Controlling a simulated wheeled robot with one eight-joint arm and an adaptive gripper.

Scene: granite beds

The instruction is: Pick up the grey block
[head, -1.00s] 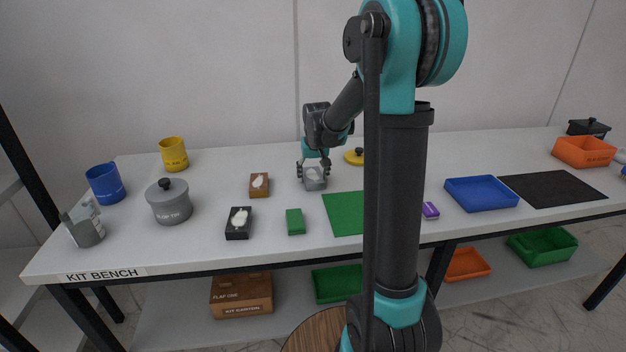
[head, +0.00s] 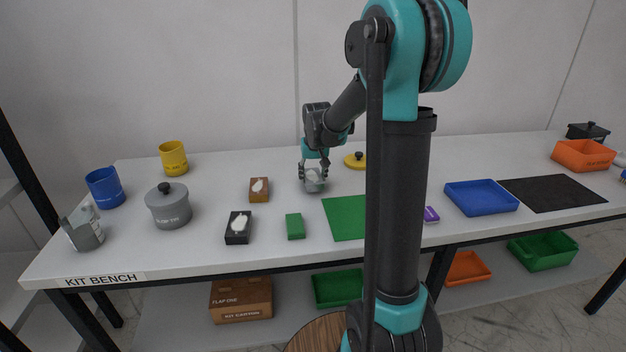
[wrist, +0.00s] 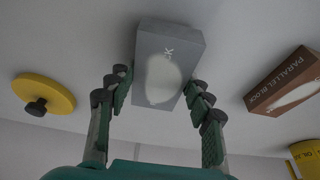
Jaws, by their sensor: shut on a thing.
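The grey block (head: 313,182) has a pale oval patch on its face and is at the middle of the white bench. In the wrist view the grey block (wrist: 168,66) shows at the upper centre, between the fingers. My gripper (head: 313,172) points down from above and is shut on the grey block, with one finger on each side. It also shows in the wrist view (wrist: 158,97), its green finger pads beside the block. I cannot tell whether the block is clear of the bench top.
A brown block (head: 259,189), a black block (head: 238,227) and a green block (head: 295,226) lie left and in front. A yellow lid (head: 355,161) sits close on the right, behind a green mat (head: 343,218). A grey pot (head: 169,207) stands farther left.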

